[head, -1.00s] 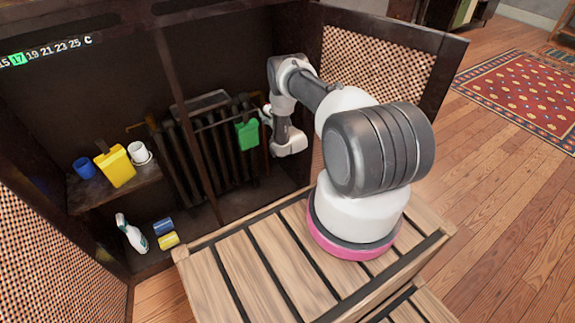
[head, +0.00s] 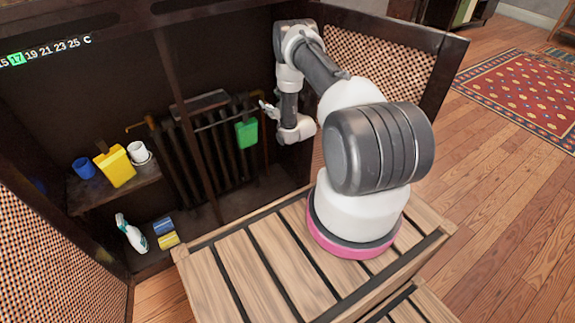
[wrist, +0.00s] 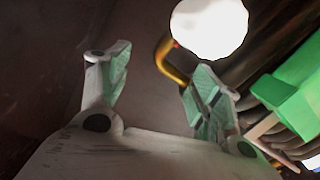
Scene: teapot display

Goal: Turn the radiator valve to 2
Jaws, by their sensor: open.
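A white, round, overexposed knob (wrist: 210,28), apparently the radiator valve, shows at the top of the wrist view, beyond my fingertips. A brass pipe (wrist: 172,62) bends beside it. No number or marking on the knob is readable. My gripper (wrist: 160,82) is open, with green-padded fingers spread and nothing between them. The knob is ahead of the right finger, apart from the left one. In the head view my gripper (head: 268,108) is at the right end of the dark radiator (head: 190,165); I cannot make out the knob there.
A green container (head: 246,133) hangs on the radiator's front, close to my gripper, right in the wrist view (wrist: 295,95). A dark upright post (head: 190,110) stands before the radiator. A shelf (head: 125,190) at left holds a yellow container (head: 116,166) and cups.

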